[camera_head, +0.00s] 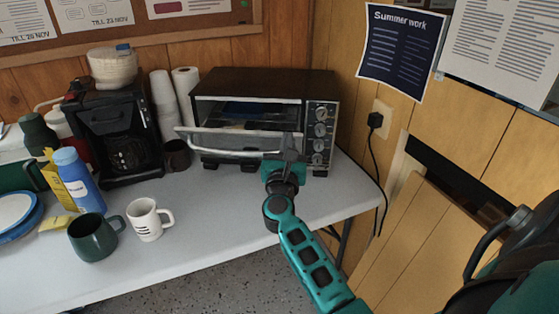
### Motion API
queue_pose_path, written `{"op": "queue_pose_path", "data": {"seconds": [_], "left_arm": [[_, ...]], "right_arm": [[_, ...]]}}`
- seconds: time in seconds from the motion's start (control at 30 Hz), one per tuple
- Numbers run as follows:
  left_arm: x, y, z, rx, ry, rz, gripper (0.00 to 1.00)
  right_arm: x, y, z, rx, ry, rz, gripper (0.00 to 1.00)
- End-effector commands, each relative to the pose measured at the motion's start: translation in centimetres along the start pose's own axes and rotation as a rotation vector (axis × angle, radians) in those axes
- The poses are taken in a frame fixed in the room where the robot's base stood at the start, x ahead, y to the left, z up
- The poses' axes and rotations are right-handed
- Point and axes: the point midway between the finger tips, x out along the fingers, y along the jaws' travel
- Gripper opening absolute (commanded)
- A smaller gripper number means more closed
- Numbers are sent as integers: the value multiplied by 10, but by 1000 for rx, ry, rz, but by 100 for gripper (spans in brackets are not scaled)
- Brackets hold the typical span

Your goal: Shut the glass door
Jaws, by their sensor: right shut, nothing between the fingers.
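The toaster oven (262,83) stands at the back of the white table, its dark interior showing above the door. Its glass door (245,140) is partly open, tilted outward from its lower edge, with a pale bar handle (225,153) along its front. My right gripper (290,152) is shut and empty at the right end of the door, near the handle's right end and left of the knobs. It covers that corner, so I cannot tell whether it touches the door. My left gripper is not in view.
A coffee maker (112,130) and a dark cup (177,155) stand left of the oven. A white mug (147,219), a green mug (92,238) and a blue bottle (78,180) are at the front left. The table (215,220) is clear before the oven.

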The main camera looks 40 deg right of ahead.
Motion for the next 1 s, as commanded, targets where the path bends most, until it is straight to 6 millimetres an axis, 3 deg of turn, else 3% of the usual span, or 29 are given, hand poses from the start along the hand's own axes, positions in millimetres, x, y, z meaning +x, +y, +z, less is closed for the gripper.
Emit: {"op": "queue_pose_path", "data": {"seconds": [0.2, 0.5, 0.7, 1.0], "left_arm": [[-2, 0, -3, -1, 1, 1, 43], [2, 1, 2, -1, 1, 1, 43], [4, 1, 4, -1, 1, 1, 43], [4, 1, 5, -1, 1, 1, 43]], "right_arm": [[43, 0, 18, 1, -2, -2, 0], [88, 0, 26, 0, -2, -2, 0], [104, 0, 27, -1, 0, 0, 0], [112, 0, 27, -2, 0, -1, 0]]}}
